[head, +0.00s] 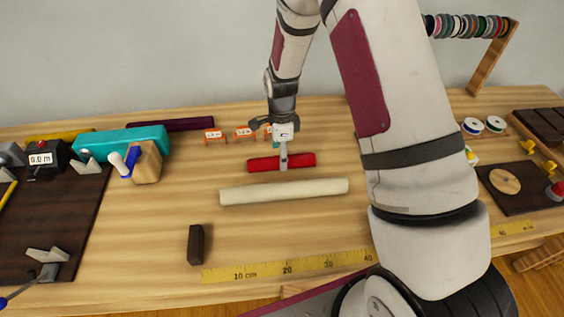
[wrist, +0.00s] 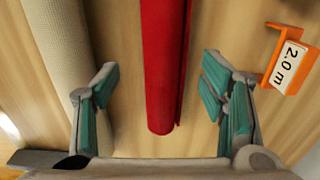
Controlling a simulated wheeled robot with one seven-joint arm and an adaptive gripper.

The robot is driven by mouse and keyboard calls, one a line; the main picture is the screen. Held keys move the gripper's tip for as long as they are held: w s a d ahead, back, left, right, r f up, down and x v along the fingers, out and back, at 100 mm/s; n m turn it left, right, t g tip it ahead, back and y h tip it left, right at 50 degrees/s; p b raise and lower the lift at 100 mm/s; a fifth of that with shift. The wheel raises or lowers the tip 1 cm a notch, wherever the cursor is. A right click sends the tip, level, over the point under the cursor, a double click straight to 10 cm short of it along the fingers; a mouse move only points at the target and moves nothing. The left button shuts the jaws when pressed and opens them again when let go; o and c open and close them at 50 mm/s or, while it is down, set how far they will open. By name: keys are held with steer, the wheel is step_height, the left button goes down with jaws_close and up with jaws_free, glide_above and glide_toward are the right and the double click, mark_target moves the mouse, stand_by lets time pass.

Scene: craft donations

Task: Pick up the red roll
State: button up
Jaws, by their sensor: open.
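The red roll (head: 300,160) lies on the wooden table in the head view, behind a cream roll. My gripper (head: 283,165) is over it, pointing down, and hides part of its middle. In the wrist view the red roll (wrist: 162,70) runs down from the top edge, and its near end lies between my gripper's fingers (wrist: 160,95). The fingers are open, with green pads on either side of the roll and a visible gap to it on both sides. Whether the fingertips reach down to the table is not clear.
The cream roll (head: 285,191) lies just in front, close to one finger in the wrist view (wrist: 62,50). Small orange label stands (head: 245,133) are behind. A dark block (head: 195,244) and a yellow ruler (head: 285,267) are nearer the front. A teal roll (head: 118,141) lies left.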

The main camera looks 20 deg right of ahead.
steer(key=shift+w+f, duration=0.2)
steer(key=shift+f, duration=1.7)
steer(key=shift+c, duration=0.5)
steer(key=c, duration=1.2)
step_height(320, 180, up, 10)
steer(key=shift+r, duration=0.1)
